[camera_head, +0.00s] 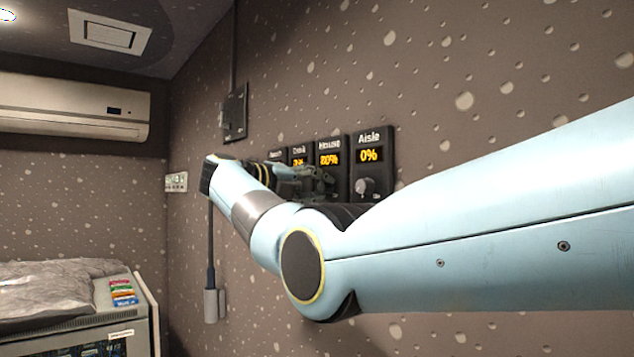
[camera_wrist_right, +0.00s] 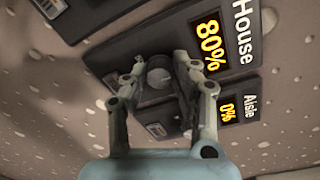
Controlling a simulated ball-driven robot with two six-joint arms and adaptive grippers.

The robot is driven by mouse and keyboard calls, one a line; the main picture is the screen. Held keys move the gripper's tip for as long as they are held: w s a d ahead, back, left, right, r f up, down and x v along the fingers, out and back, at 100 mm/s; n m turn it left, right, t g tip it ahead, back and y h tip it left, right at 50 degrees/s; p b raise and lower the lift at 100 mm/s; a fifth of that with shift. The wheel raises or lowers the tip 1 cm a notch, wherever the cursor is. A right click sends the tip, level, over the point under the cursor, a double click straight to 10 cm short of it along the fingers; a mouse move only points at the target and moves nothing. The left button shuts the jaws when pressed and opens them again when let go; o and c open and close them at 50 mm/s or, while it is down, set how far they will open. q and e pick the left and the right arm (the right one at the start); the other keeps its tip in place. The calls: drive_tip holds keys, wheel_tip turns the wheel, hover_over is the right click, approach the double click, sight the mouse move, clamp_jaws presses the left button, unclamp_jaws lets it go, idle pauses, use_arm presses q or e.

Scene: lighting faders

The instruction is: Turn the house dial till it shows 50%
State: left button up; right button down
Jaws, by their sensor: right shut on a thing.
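The house panel (camera_head: 329,143) is on the wall and its display reads 80%. In the wrist view the house panel (camera_wrist_right: 262,80) shows the same 80%. The round grey house dial (camera_wrist_right: 159,76) sits between the fingertips of my right gripper (camera_wrist_right: 162,72), which is shut on it. In the head view my right gripper (camera_head: 316,182) is in front of the house panel and hides its dial. My left gripper is in neither view.
The aisle panel (camera_head: 382,150), reading 0%, with its own knob (camera_head: 364,187), is just right of the house panel. Two more panels stand close on the left, partly hidden by my right arm. A wall box (camera_head: 235,112) is above them.

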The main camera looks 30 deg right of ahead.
drive_tip(key=n+p, duration=0.1)
drive_tip(key=n, duration=0.2)
drive_tip(key=shift+r+n, duration=0.15)
drive_tip(key=shift+n, duration=0.15)
drive_tip(key=n+p, duration=0.2)
drive_tip(key=n, duration=0.1)
drive_tip(key=shift+g, duration=0.3)
drive_tip(key=n+p, duration=0.1)
drive_tip(key=n, duration=0.2)
drive_tip(key=shift+n, duration=0.4)
drive_tip(key=n, duration=0.1)
drive_tip(key=n+p, duration=0.1)
drive_tip(key=n, duration=0.1)
drive_tip(key=shift+f, duration=0.25)
drive_tip(key=n, duration=0.4)
drive_tip(key=shift+f+g+p, duration=0.1)
drive_tip(key=shift+g+p, duration=0.2)
drive_tip(key=n, duration=0.3)
drive_tip(key=shift+f+n+h, duration=0.1)
drive_tip(key=shift+n+h, duration=0.2)
drive_tip(key=n, duration=0.7)
drive_tip(key=shift+s+f, duration=0.15)
